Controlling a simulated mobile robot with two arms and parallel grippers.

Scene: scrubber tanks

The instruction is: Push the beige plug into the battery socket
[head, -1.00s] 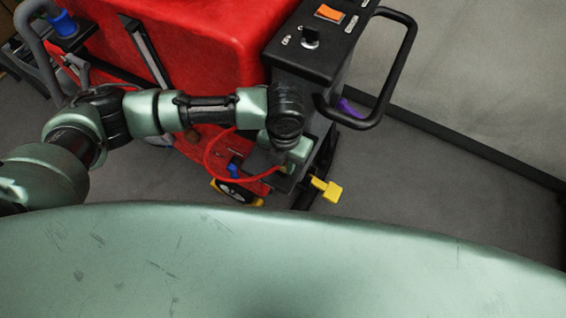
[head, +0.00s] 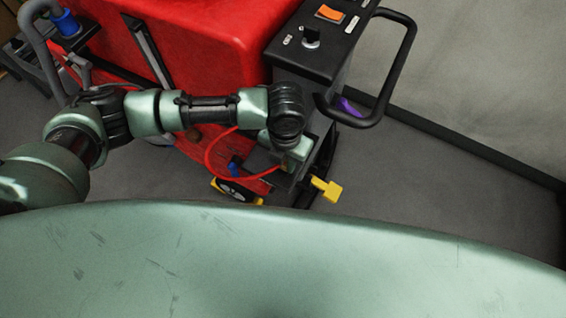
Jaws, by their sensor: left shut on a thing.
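My left gripper (head: 291,167) reaches down at the rear of the red scrubber, below the black control panel. It is shut on the plug at the end of a red cable (head: 213,150). The plug is almost wholly hidden by the gripper and wrist, so its colour is not clear. The battery socket cannot be made out; my left wrist and the machine cover that spot. I cannot tell whether the plug touches the socket. My right gripper is out of view.
The red scrubber body (head: 205,40) and its control panel (head: 318,50) stand close behind my wrist. A black handle loop (head: 403,70) juts out right. A yellow pedal (head: 327,189) sticks out low beside the gripper. Grey floor (head: 430,190) is clear to the right.

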